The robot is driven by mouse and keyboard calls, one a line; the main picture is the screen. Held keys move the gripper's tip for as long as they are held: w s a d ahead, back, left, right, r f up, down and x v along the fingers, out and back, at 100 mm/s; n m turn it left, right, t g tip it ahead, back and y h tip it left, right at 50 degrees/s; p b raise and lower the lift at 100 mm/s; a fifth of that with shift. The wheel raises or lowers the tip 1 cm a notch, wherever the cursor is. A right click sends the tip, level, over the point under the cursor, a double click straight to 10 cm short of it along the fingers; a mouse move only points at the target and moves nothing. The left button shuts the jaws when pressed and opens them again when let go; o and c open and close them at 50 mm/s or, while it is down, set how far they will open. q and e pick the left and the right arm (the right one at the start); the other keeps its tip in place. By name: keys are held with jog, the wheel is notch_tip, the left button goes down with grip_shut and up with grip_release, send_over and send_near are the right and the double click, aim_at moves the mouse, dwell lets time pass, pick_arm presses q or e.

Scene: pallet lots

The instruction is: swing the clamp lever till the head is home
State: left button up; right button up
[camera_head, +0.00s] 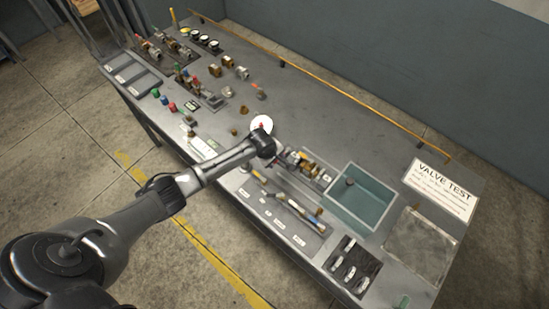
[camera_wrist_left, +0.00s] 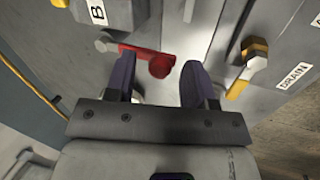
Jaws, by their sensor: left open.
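A red lever (camera_wrist_left: 138,52) with a round red knob shows in the left wrist view, beside a grey block marked B (camera_wrist_left: 100,14). My left gripper (camera_wrist_left: 160,74) is open, with its two dark fingers on either side of the knob. I cannot tell whether either finger touches it. In the head view my left gripper (camera_head: 277,154) is over the middle of the bench, left of the water tank, and the lever cannot be made out there. I cannot tell which part is the clamp head or how it sits. My right gripper is not in view.
A yellow-and-metal fitting (camera_wrist_left: 240,80) is close right of the fingers, near a DRAIN label (camera_wrist_left: 295,76). The bench (camera_head: 335,125) has a water tank (camera_head: 360,197), a VALVE TEST sign (camera_head: 442,188) and several small fittings.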

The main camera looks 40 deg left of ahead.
pick_arm(q)
grip_shut()
dwell(0.3)
